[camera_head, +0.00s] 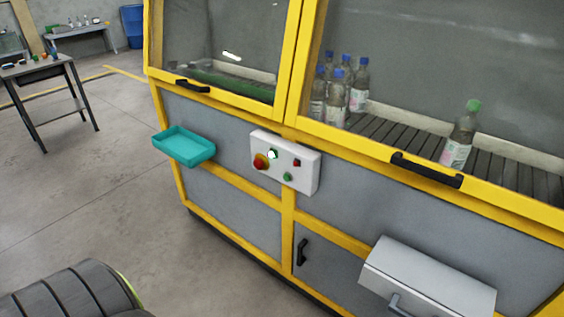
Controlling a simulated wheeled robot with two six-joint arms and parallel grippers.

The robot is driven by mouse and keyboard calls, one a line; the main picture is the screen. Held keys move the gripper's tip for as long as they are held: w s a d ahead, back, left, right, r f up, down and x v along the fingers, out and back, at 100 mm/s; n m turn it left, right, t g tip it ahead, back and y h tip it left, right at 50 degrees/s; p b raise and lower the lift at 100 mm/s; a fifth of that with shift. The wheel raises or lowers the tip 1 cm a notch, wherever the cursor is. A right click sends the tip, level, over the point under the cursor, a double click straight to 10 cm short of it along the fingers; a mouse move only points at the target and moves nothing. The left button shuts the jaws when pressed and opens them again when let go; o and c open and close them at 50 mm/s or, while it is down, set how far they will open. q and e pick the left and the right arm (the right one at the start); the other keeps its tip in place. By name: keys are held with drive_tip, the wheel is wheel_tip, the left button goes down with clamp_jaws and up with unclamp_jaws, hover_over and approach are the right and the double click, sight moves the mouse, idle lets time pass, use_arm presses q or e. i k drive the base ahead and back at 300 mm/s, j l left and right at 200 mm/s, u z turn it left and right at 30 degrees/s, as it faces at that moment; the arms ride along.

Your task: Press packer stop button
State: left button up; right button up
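A white control box (285,162) is mounted on the front of the yellow-framed machine. Neither gripper is in view. A dark ribbed part, probably mine, shows at the bottom left, well apart from the box.
A teal tray (184,147) juts from the machine left of the box. A grey housing (428,280) sticks out at the lower right. Bottles (338,92) stand on a conveyor (400,133) behind glass. Black handles (427,170) protrude. The floor (90,190) at left is clear.

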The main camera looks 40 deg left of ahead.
sight(258, 164)
drive_tip(key=u, duration=1.4)
